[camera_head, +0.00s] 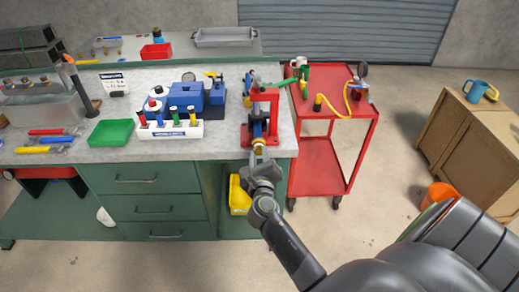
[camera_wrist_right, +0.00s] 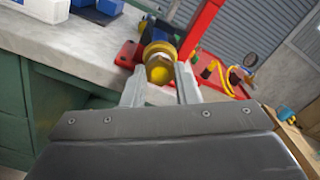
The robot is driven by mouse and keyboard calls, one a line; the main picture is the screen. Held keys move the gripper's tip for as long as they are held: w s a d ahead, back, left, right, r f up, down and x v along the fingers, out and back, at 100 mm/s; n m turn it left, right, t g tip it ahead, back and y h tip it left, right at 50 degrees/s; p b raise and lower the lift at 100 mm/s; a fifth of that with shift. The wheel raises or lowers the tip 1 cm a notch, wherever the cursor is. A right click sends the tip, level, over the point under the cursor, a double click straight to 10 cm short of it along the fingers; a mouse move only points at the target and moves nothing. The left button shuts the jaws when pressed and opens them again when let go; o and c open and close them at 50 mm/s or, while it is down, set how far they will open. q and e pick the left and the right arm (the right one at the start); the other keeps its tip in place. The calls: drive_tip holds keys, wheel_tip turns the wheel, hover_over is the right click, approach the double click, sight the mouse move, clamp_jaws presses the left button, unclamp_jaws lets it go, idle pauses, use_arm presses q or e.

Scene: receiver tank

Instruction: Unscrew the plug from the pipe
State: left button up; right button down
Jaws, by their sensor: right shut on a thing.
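The brass plug (camera_wrist_right: 160,68) sits at the near end of the pipe, with a hexagonal outline and a yellow centre. In the head view the plug (camera_head: 258,143) shows small at the bench's front edge. The pipe (camera_head: 258,129) is held in a red stand (camera_head: 266,105). My right gripper (camera_wrist_right: 161,88) is shut on the plug, with one finger on each side of it. The right gripper also shows in the head view (camera_head: 259,152). Whether the plug's thread is still engaged cannot be told. My left gripper is not in view.
The grey bench (camera_head: 215,142) carries a green tray (camera_head: 111,132), a blue device (camera_head: 187,95) and a white rack (camera_head: 171,130) with several coloured tools. A red cart (camera_head: 340,120) stands just right of the bench. A yellow bin (camera_head: 238,196) is under the bench.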

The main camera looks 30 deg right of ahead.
drive_tip(key=n, duration=0.4)
drive_tip(key=c, duration=1.1)
unclamp_jaws()
drive_tip(key=shift+o, duration=0.2)
